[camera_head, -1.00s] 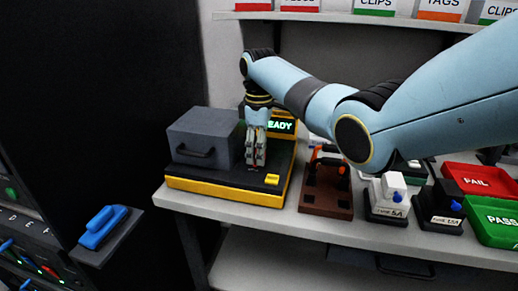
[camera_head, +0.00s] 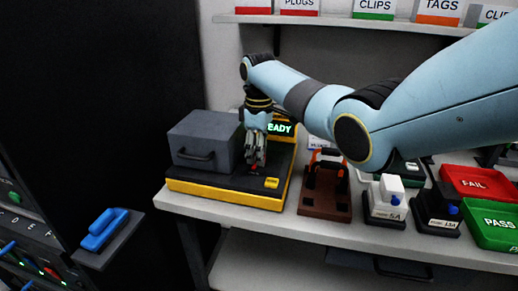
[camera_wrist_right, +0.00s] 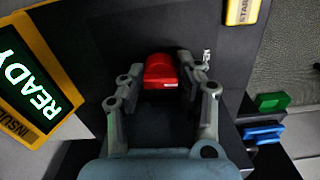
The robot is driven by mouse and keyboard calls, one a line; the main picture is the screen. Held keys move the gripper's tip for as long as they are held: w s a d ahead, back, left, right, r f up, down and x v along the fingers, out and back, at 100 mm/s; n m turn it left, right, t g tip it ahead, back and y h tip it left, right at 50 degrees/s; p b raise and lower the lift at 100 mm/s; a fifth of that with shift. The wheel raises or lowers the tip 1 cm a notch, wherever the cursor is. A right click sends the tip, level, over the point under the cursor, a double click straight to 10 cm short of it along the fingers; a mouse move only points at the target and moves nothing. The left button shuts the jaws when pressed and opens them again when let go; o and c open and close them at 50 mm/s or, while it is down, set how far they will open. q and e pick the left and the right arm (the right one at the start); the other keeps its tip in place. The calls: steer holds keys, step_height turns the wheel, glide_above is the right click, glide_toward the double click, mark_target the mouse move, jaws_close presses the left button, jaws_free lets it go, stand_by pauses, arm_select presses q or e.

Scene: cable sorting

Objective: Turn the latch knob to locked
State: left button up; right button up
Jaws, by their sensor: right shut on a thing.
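The latch knob (camera_wrist_right: 161,72) is red and sits on the dark top of the tester in the right wrist view, between the two fingers of my right gripper (camera_wrist_right: 160,84). The fingers are shut on it, one on each side. In the head view my right gripper (camera_head: 255,160) points down onto the tester (camera_head: 223,191), just right of its grey box (camera_head: 203,141). I cannot read any lock marking by the knob. My left gripper is not in view.
A lit READY screen (camera_head: 281,128) stands behind my right gripper, and a yellow START button (camera_head: 271,182) is at the tester's front right. A brown fixture (camera_head: 325,203), connector stands and the red FAIL (camera_head: 480,182) and green PASS (camera_head: 493,222) trays are to the right.

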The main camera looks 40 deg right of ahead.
steer(key=m+p, duration=0.2)
steer(key=m, duration=0.1)
steer(key=shift+r+p, duration=0.2)
steer(key=shift+p, duration=0.15)
steer(key=m+p, duration=0.2)
steer(key=m, duration=0.2)
steer(key=m+p, duration=0.1)
steer(key=m, duration=0.3)
steer(key=shift+f, duration=0.1)
steer(key=m+p, duration=0.1)
steer(key=m, duration=0.4)
steer(key=shift+m, duration=0.4)
steer(key=o, duration=1.2)
steer(key=shift+c, duration=0.2)
